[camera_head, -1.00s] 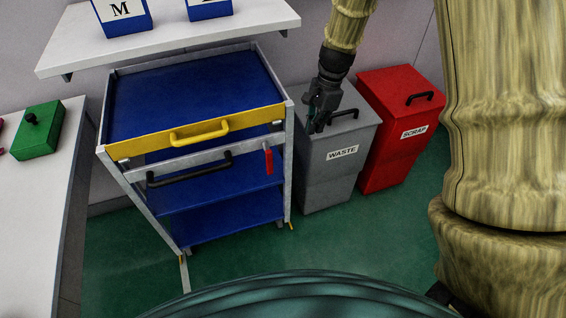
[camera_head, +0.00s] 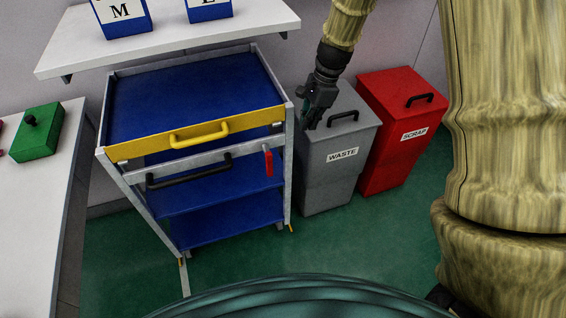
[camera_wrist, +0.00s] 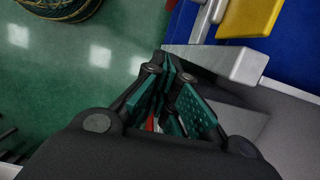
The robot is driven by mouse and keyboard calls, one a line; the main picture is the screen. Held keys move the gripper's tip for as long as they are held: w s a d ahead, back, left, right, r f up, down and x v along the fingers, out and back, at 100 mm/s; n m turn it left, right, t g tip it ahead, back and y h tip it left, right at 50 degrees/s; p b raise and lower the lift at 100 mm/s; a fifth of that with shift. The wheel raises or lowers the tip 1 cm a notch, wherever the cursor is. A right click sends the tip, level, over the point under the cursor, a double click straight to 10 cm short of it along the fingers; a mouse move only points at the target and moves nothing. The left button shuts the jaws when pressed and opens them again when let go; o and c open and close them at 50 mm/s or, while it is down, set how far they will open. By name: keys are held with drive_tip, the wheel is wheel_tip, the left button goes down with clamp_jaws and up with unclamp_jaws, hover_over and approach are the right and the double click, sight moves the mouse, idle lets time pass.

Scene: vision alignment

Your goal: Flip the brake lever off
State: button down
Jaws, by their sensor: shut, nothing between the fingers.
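The brake lever is a small red handle (camera_head: 268,161) at the right end of the front crossbar of a blue and grey cart (camera_head: 200,155). It hangs down beside the cart's right front post. My gripper (camera_head: 307,122) is shut and empty, pointing down over the left part of the grey bin's lid, right of the cart and apart from the lever. In the wrist view my gripper's teal-padded fingers (camera_wrist: 172,95) are drawn together, and a small red piece (camera_wrist: 150,124) shows behind them, probably the lever, mostly hidden.
The grey waste bin (camera_head: 338,175) stands close to the cart's right side, with the red scrap bin (camera_head: 388,170) beyond it. A yellow handle (camera_head: 200,134) and a black bar (camera_head: 190,172) stick out at the cart's front. The green floor (camera_head: 330,245) in front is clear.

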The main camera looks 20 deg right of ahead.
sight(267, 160)
drive_tip(key=a+x, duration=0.2)
drive_tip(key=x, duration=0.6)
drive_tip(key=a+r+p+x, duration=0.1)
drive_tip(key=x, duration=0.8)
drive_tip(key=shift+s+a, duration=0.15)
drive_tip(key=shift+a, duration=0.25)
